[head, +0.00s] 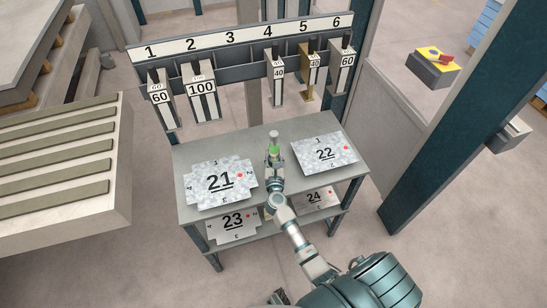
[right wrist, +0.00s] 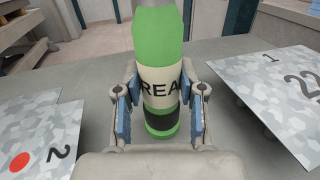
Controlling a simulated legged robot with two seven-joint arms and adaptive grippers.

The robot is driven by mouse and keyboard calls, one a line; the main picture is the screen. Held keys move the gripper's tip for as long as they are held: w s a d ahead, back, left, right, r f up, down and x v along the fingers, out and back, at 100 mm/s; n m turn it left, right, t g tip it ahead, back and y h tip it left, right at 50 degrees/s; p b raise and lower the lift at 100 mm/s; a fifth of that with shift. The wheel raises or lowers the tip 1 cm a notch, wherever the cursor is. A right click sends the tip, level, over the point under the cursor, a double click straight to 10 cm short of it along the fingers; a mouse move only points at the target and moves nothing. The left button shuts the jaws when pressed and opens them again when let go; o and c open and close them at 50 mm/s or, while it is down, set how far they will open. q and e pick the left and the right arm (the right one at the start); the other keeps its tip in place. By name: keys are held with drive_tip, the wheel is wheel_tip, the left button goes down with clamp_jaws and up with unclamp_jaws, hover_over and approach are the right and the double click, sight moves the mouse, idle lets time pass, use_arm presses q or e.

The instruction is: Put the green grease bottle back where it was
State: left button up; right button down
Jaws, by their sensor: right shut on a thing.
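The green grease bottle (right wrist: 157,60) has a cream label with black letters and a black band low down. It stands upright between the fingers of my right gripper (right wrist: 160,100), which is shut on it. In the head view the bottle (head: 273,143) shows over the grey table (head: 255,148), between plates 21 and 22. The gripper (head: 274,160) reaches it from the front. Whether the bottle's base touches the table top I cannot tell. My left gripper is not in view.
Plate 21 (head: 219,183) lies left of the bottle and plate 22 (head: 324,151) right of it. Plates 23 (head: 232,222) and 24 (head: 314,198) are on the lower shelf. Bare table top lies behind the bottle.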

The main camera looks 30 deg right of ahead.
drive_tip(key=c, duration=0.7)
unclamp_jaws()
drive_tip(key=shift+f, duration=0.15)
